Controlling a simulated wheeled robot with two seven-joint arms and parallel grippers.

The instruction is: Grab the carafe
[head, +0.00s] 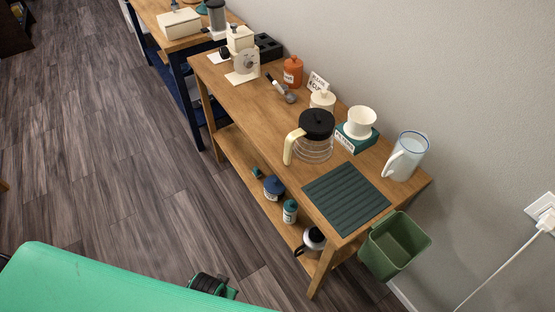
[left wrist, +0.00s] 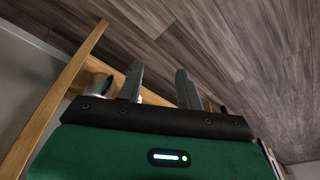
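The carafe (head: 313,148) stands upright on the wooden table, with a clear ribbed glass body, a black lid and a cream handle on its left side. My left gripper shows in the left wrist view (left wrist: 157,75), with its two grey fingers apart and nothing visible between them. The carafe cannot be made out in the left wrist view. My right gripper is in neither view.
A dark green ribbed mat (head: 346,200), a white pitcher (head: 406,157), a white dripper (head: 361,121) and a lidded white jar (head: 322,100) surround the carafe. A green bin (head: 395,245) hangs at the table's near end. The lower shelf holds several items. Floor (head: 100,150) on the left is clear.

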